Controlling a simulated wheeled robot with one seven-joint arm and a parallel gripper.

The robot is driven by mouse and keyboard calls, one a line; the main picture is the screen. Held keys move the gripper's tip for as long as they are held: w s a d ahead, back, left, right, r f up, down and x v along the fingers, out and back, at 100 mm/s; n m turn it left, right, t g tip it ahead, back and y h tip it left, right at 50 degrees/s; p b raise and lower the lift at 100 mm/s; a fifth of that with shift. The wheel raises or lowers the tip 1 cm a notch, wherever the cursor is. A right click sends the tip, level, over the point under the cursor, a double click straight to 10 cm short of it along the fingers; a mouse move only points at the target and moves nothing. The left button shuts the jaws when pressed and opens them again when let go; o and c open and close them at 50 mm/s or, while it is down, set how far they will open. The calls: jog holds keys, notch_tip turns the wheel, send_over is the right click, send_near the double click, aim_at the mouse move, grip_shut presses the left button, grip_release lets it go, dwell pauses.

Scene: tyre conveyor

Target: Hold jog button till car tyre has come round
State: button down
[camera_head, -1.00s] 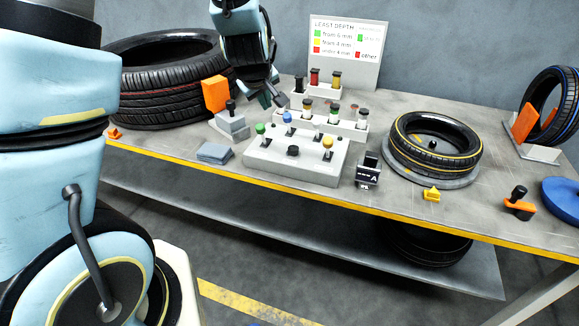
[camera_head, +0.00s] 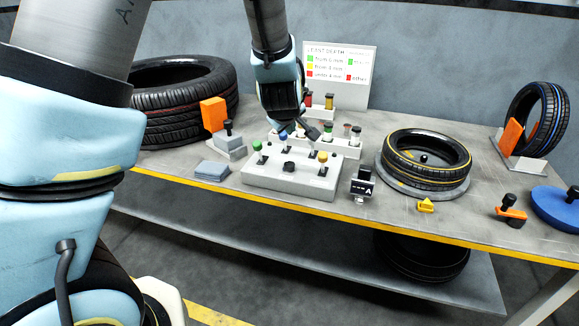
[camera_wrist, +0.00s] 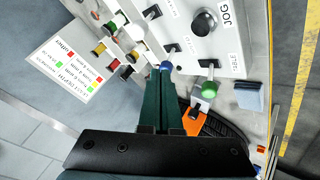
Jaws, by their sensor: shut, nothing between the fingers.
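The control panel (camera_head: 262,180) is a grey box on the bench. Its black round button (camera_head: 289,166) is at the front middle; in the wrist view the button (camera_wrist: 204,22) sits beside the JOG label. A tyre with yellow lines (camera_head: 405,172) lies flat on a round turntable (camera_head: 386,181) right of the panel. My gripper (camera_head: 292,130) is over the panel's back edge. In the wrist view its dark green fingers (camera_wrist: 163,77) are shut and empty, with tips near the blue knob (camera_wrist: 166,66). Whether they touch it I cannot tell. They are apart from the JOG button.
A green knob (camera_head: 257,146) and a yellow knob (camera_head: 322,157) rise from the panel. Racks with coloured pegs (camera_head: 346,147) stand behind. A big tyre (camera_head: 160,118) lies left; a blue-lined tyre (camera_head: 551,120) stands right.

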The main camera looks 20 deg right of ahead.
aim_at(290, 166)
notch_tip(290, 166, down, 8)
jog(key=b, duration=0.6)
jog(key=shift+f+b, duration=0.15)
jog(key=shift+b, duration=0.15)
dwell(1.5)
jog(key=shift+f, duration=0.3)
